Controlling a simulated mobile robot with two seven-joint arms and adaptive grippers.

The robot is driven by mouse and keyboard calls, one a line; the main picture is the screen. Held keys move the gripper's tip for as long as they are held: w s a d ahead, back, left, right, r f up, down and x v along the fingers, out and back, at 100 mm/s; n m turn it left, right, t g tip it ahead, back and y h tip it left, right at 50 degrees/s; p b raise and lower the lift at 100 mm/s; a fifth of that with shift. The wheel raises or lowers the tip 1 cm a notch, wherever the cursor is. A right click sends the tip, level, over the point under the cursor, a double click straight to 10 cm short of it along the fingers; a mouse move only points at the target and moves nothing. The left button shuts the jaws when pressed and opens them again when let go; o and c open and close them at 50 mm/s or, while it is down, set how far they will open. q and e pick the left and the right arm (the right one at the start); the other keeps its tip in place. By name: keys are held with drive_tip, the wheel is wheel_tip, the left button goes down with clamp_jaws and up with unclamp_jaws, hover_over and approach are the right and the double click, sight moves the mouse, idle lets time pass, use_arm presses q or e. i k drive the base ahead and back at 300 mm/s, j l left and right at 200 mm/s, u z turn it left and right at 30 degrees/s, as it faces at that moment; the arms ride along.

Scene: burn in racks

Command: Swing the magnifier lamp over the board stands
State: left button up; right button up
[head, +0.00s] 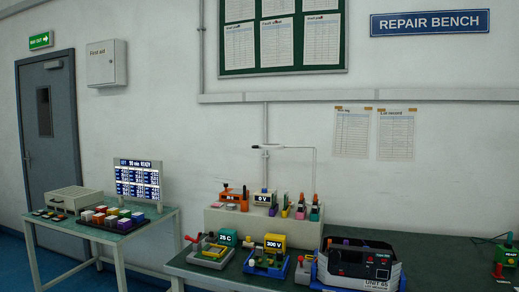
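A thin white post with a jointed horizontal arm, which looks like the magnifier lamp (314,172), rises at the back of the repair bench. Its arm reaches left to a small flat end (265,148) above the pale shelf box. Two board stands sit at the front left of the bench: a grey and red one (211,256) with a "25 C" display and a blue one (265,265) with a "300 V" display. The lamp's end is behind and above them, not clearly over either. Neither of my grippers is in view.
The green bench (190,267) carries a pale box (215,216) holding several tools, and a grey and blue unit (358,265) right of the stands. A second table (155,218) with trays of coloured blocks stands left.

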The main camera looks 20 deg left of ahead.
sight(263, 146)
drive_tip(key=i+j, duration=0.6)
drive_tip(key=j, duration=0.15)
drive_tip(key=i+j, duration=0.55)
drive_tip(key=j, duration=0.15)
drive_tip(key=i+j, duration=0.6)
drive_tip(key=j, duration=0.15)
